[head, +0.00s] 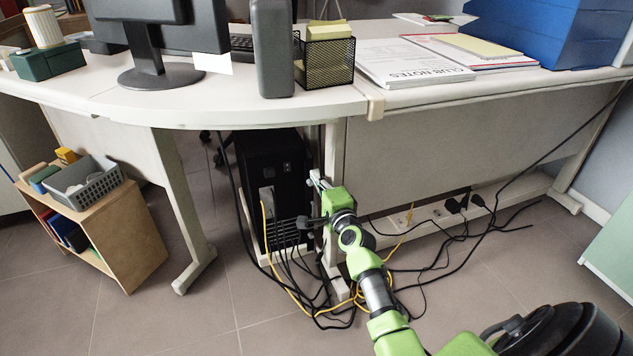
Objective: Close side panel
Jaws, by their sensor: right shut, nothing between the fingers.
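A black computer tower (266,160) stands upright under the desk, with cables plugged into the face turned towards me. I cannot make out a separate side panel; the tower's right side is hidden by the desk leg and my arm. My right gripper (306,222) is shut and empty. It shows beside the tower's lower right edge, in front of the desk leg; I cannot tell whether it touches the tower. My left gripper is out of view.
Black cables and a yellow cable (283,285) tangle on the floor below the tower. The white desk (240,108) overhangs it, with a leg (184,205) to the left. A wooden shelf (125,230) stands farther left.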

